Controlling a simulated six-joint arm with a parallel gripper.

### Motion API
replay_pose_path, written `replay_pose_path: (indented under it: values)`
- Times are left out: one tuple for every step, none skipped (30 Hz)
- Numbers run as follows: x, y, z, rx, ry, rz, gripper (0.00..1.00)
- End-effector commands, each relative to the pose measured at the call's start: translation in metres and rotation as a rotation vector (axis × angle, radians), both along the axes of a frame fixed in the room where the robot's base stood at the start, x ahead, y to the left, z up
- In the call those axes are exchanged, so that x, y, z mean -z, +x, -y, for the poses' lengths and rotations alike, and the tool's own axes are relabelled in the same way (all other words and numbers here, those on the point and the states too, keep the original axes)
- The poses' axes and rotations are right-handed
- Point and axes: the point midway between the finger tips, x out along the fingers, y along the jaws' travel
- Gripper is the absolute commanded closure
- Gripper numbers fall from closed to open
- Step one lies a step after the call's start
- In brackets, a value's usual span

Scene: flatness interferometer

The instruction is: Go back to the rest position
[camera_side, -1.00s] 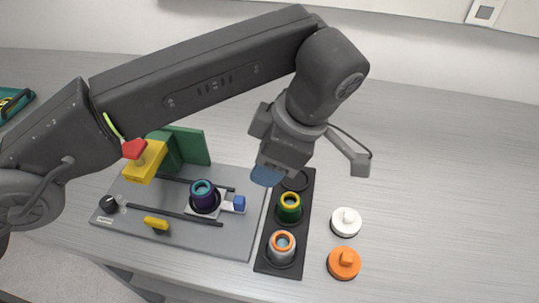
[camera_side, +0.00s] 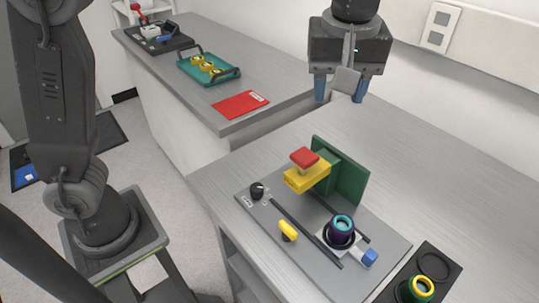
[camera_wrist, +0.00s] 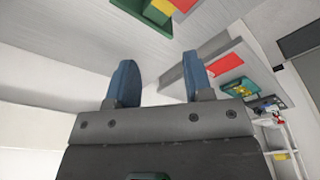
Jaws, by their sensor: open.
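My gripper (camera_side: 340,88) is raised at the top of the side view, above and behind the bench instrument. Its two blue fingers are apart with nothing between them. In the wrist view my gripper (camera_wrist: 158,85) also shows open and empty. The flatness interferometer (camera_side: 320,235) is a grey plate with a green upright, a yellow head with a red top, dark rails and a yellow lever. A purple and teal ring piece (camera_side: 341,229) sits on its carriage beside a blue knob.
A dark rack (camera_side: 430,262) at the lower right holds a green and yellow piece (camera_side: 416,290). On the farther bench are a red sheet (camera_side: 240,103), a teal tray (camera_side: 208,69) with yellow rings, and a dark device (camera_side: 158,38). A white wall stands behind my gripper.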

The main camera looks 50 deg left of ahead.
Motion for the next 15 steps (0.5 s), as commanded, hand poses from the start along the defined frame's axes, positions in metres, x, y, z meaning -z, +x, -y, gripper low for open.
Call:
replay_pose_path:
  values:
    - [-0.006,-0.010,-0.023,0.054,-0.012,0.018,0.53]
    - [-0.007,-0.015,-0.034,0.093,-0.018,0.028,0.53]
    - [-0.009,-0.024,-0.048,0.144,-0.025,0.042,0.53]
    - [-0.009,-0.030,-0.058,0.182,-0.027,0.053,0.53]
    - [-0.008,-0.037,-0.068,0.221,-0.028,0.066,0.53]
    - [-0.007,-0.047,-0.081,0.270,-0.028,0.083,0.53]
    - [-0.005,-0.054,-0.090,0.307,-0.027,0.096,0.53]
    - [-0.003,-0.062,-0.099,0.344,-0.025,0.110,0.53]
    - [0.001,-0.073,-0.110,0.392,-0.019,0.130,0.53]
    - [0.004,-0.081,-0.117,0.429,-0.012,0.146,0.53]
    - [0.008,-0.089,-0.125,0.464,-0.005,0.162,0.53]
    - [0.014,-0.100,-0.134,0.511,0.007,0.183,0.53]
    - [0.019,-0.108,-0.140,0.545,0.017,0.198,0.53]
    - [0.024,-0.116,-0.146,0.577,0.029,0.212,0.53]
    - [0.031,-0.126,-0.152,0.619,0.046,0.231,0.53]
